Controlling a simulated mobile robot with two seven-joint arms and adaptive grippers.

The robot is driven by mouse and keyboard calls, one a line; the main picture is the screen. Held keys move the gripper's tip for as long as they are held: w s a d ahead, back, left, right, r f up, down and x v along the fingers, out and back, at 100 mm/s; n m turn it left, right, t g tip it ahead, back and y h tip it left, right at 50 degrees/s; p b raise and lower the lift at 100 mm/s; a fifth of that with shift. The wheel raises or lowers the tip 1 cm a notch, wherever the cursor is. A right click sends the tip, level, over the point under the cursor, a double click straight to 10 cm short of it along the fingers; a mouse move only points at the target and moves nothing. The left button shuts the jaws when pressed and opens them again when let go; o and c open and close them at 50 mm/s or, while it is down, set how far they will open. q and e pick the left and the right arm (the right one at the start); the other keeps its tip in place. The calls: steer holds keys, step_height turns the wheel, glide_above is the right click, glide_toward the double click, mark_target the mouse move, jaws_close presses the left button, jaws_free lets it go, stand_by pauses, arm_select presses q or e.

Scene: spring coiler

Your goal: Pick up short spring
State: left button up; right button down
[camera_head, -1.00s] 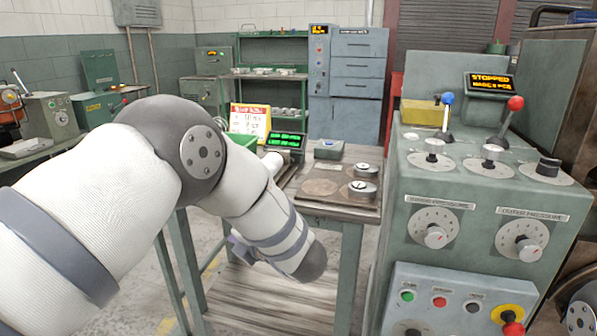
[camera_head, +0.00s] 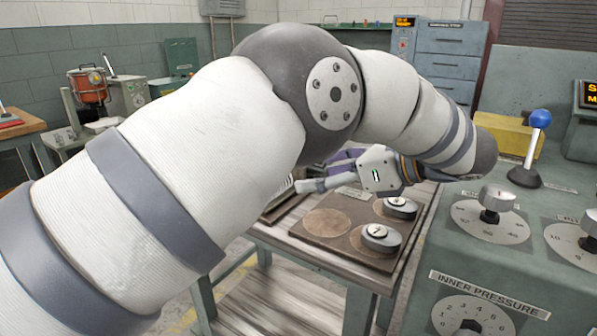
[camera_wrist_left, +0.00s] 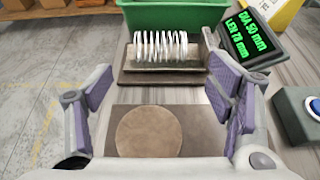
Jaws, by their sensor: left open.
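A pale coil spring (camera_wrist_left: 160,47) lies on its side on a raised plate (camera_wrist_left: 137,67) at the far part of the bench in the left wrist view. In the head view my arm hides most of that area. My left gripper (camera_wrist_left: 160,88) is open and empty, with its purple-padded fingers apart and the spring ahead of it, not touched. In the head view the left gripper (camera_head: 315,180) hangs over the bench's left part, pointing left. My right gripper is not in view.
A green bin (camera_wrist_left: 172,15) stands behind the spring. A display (camera_wrist_left: 246,38) reading DIA 50 mm, LEN 78 mm is to its right. A brown board with a round disc (camera_wrist_left: 149,131) lies nearer. Round weights (camera_head: 380,238) and the grey control console (camera_head: 470,255) are to the right.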

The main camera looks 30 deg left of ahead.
arm_select(q)
steer(key=shift+w+a, duration=0.15)
steer(key=shift+w, duration=0.2)
steer(key=x, duration=1.2)
steer(key=shift+s+r+b, duration=0.1)
steer(key=shift+s+b, duration=0.2)
steer(key=shift+s, duration=0.05)
steer(key=c, duration=1)
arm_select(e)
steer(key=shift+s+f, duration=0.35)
arm_select(q)
steer(key=shift+c, duration=0.2)
